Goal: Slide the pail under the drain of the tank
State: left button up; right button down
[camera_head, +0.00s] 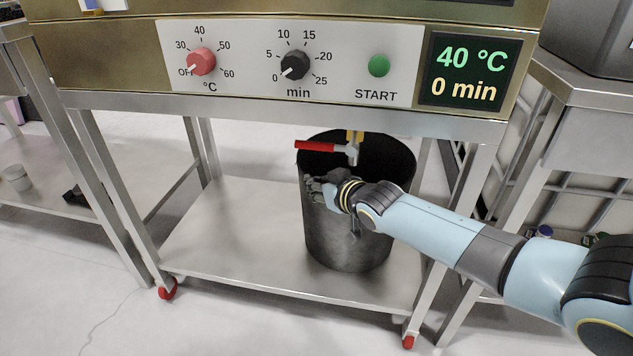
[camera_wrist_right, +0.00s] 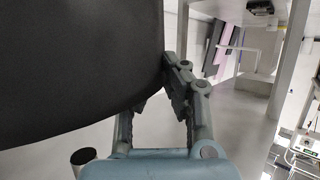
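A dark grey pail (camera_head: 350,245) stands upright on the lower shelf under the tank (camera_head: 140,55). In the head view, the drain (camera_head: 353,152), with its red handle (camera_head: 315,146), overlaps the pail's opening; how deep the outlet sits over it is hard to judge. My right gripper (camera_head: 318,187) is at the pail's front left wall, just below the rim. In the right wrist view the pail's dark wall (camera_wrist_right: 75,65) fills the upper left. The right gripper (camera_wrist_right: 160,100) looks open there, a gap showing between its fingers; the pail's edge partly hides one. My left gripper is out of view.
The lower shelf (camera_head: 230,235) is bare to the left of the pail. The tank stand's metal legs (camera_head: 115,200) frame it, with red casters (camera_head: 168,289) below. Another bench stands at the left and a metal counter (camera_head: 590,90) at the right.

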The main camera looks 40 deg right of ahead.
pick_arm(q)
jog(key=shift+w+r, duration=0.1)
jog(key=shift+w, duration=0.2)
pick_arm(e)
jog(key=c, duration=1.4)
grip_release()
jog(key=v, duration=1.2)
